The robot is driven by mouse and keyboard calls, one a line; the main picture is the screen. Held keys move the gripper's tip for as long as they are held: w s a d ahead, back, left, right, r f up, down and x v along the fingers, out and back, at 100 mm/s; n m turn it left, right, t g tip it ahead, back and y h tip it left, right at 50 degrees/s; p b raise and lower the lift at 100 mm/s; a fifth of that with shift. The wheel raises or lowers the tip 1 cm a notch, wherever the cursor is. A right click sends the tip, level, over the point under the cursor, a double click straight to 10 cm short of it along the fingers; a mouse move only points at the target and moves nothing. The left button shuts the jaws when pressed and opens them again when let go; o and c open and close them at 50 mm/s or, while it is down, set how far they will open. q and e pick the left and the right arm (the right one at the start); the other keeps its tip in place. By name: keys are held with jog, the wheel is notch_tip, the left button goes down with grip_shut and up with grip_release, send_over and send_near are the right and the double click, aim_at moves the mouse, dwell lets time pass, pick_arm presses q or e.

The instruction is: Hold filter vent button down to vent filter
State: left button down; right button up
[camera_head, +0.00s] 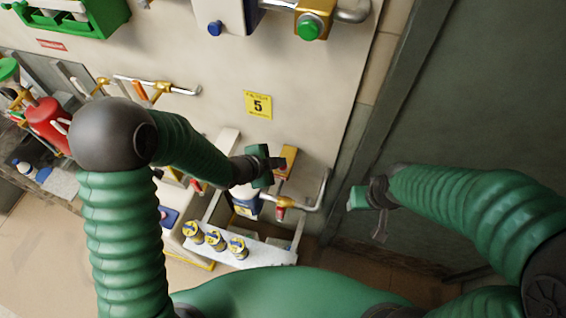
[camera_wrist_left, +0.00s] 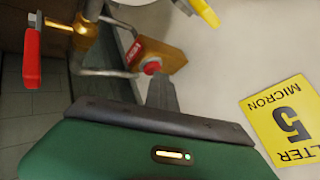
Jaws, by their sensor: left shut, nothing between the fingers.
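The filter vent button (camera_wrist_left: 152,67) is a red round button on a brass block (camera_wrist_left: 165,55) with a red label. In the head view the brass block (camera_head: 288,158) sits on the wall assembly below the yellow label. My left gripper (camera_head: 275,163) is shut and empty, right at the block. In the left wrist view its dark fingers (camera_wrist_left: 161,84) point at the button, with the tip at its lower edge. I cannot tell whether it touches or presses the button. My right gripper (camera_head: 361,198) is off to the right, apart from the wall fittings; its jaw opening is unclear.
A yellow "5 micron" label (camera_head: 258,105) is on the wall above. A pipe (camera_head: 318,195) and a red-handled valve (camera_wrist_left: 33,52) are close to the block. A white shelf with several yellow-topped canisters (camera_head: 214,240) lies below. A dark grey panel (camera_head: 470,110) fills the right side.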

pick_arm(q)
jog(key=shift+d+r+p, duration=0.25)
jog(key=shift+r+p, duration=0.45)
jog(key=shift+r, duration=0.25)
notch_tip(320, 180, up, 5)
jog(key=p, duration=0.4)
